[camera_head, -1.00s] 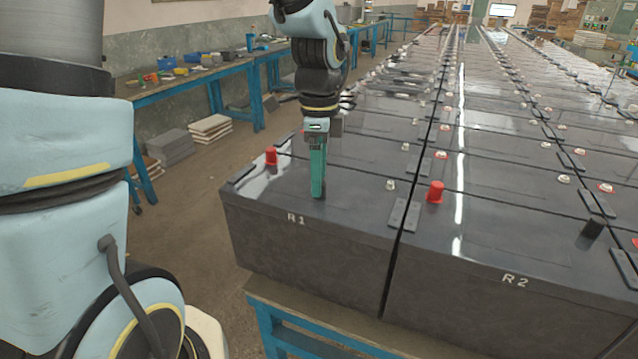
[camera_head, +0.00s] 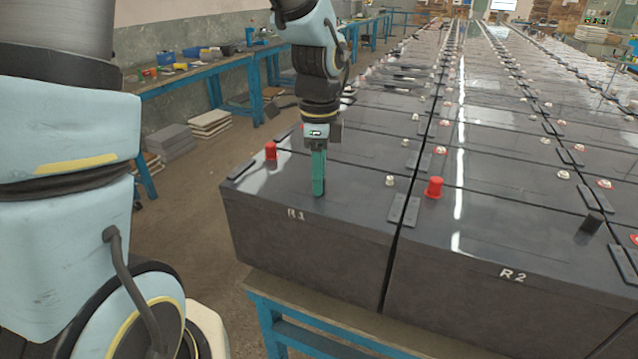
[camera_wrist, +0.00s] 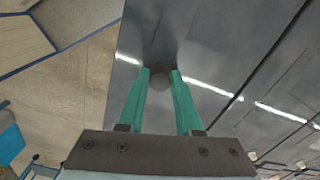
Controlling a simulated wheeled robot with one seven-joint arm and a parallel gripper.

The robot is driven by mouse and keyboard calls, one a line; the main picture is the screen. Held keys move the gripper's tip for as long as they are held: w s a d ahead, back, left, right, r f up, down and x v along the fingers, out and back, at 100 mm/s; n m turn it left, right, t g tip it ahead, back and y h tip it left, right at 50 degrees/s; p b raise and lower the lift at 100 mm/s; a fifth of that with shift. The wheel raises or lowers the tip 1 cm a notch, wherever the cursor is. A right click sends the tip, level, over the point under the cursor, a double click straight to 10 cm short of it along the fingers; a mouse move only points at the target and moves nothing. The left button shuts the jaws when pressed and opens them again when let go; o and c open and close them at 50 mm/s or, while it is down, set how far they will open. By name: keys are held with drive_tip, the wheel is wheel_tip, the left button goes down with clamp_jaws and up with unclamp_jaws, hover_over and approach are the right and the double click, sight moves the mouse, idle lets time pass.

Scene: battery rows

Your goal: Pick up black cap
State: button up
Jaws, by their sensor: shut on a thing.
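My gripper (camera_head: 318,190) points down with its green fingertips at the top of the battery marked R1 (camera_head: 310,240). It also shows in the wrist view (camera_wrist: 159,76), with the fingers shut on a small, dark, round thing, the black cap (camera_wrist: 161,84). The cap is mostly hidden by the fingers in the head view. A second black cap (camera_head: 592,224) stands upright on the battery marked R2 (camera_head: 500,290), well to the right of my gripper.
Red caps stand on R1's back left (camera_head: 271,151) and on R2 (camera_head: 434,187). Bare metal terminals, including one (camera_head: 390,180) right of my gripper, dot the tops. More battery rows stretch behind. A blue workbench (camera_head: 190,75) stands at the left wall.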

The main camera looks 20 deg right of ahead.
clamp_jaws()
wheel_tip(320, 180, up, 10)
drive_tip(key=b, duration=0.1)
drive_tip(key=shift+b, duration=0.3)
idle(0.8)
